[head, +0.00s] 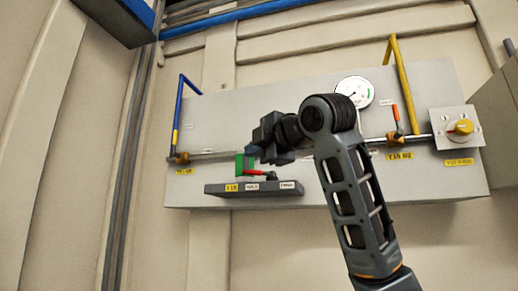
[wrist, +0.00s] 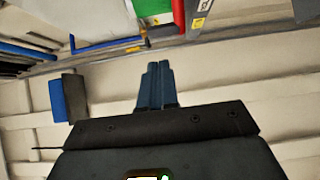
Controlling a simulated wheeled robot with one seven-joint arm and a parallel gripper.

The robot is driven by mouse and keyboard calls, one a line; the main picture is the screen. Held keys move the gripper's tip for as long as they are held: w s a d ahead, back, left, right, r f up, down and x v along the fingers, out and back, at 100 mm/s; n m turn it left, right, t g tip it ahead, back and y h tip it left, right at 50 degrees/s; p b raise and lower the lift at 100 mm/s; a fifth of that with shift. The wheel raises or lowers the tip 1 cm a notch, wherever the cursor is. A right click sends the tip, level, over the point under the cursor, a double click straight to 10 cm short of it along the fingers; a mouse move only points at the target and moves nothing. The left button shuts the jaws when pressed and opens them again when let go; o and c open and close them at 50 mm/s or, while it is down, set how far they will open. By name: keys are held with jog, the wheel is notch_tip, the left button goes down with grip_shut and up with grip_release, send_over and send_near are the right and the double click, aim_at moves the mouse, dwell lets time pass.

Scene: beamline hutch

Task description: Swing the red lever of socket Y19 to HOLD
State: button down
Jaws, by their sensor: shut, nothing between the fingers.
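The socket Y19 (head: 208,189) is a dark grey ledge on the wall panel, with a yellow Y19 tag at its left and two white tags too small to read surely. A green block (head: 239,164) stands at its left part. The red lever (head: 257,172) lies roughly level, just right of the green block, with a dark piece at its right end. My gripper (head: 252,150) is just above the lever and appears apart from it. In the wrist view its fingers (wrist: 157,68) are shut and empty, below the green block (wrist: 152,8) and a red part (wrist: 179,14).
A pipe runs behind my arm. A blue-edged box overhangs at top left.

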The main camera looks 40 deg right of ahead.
jog(key=s+a+b, duration=0.3)
jog(key=s+a, duration=0.1)
jog(key=s, duration=0.5)
jog(key=w+f+m+y, duration=0.1)
jog(key=w+f+m, duration=0.25)
jog(key=f, duration=0.85)
jog(key=w+f+m+y, duration=0.25)
jog(key=w+f, duration=0.25)
jog(key=f, duration=0.7)
jog(key=s+a+f+m+h, duration=0.1)
jog(key=s+a+f+m, duration=0.1)
jog(key=f, duration=0.5)
jog(key=s+a+f+m, duration=0.1)
jog(key=f+m, duration=0.1)
jog(key=f, duration=0.5)
jog(key=s+a+f+m+h, duration=0.1)
jog(key=s+a+f+m, duration=0.15)
jog(key=f, duration=0.55)
jog(key=s+a+f+m+g, duration=0.1)
jog(key=s+a+f+m, duration=0.1)
jog(key=s+f, duration=0.55)
jog(key=s+a+f+m+g, duration=0.1)
jog(key=s+a+f+m, duration=0.1)
jog(key=s+f, duration=0.55)
jog(key=s+f+g, duration=0.1)
jog(key=s, duration=2.3)
jog(key=shift+s+a+f, duration=0.15)
jog(key=shift+a+f, duration=0.2)
jog(key=shift+a, duration=0.05)
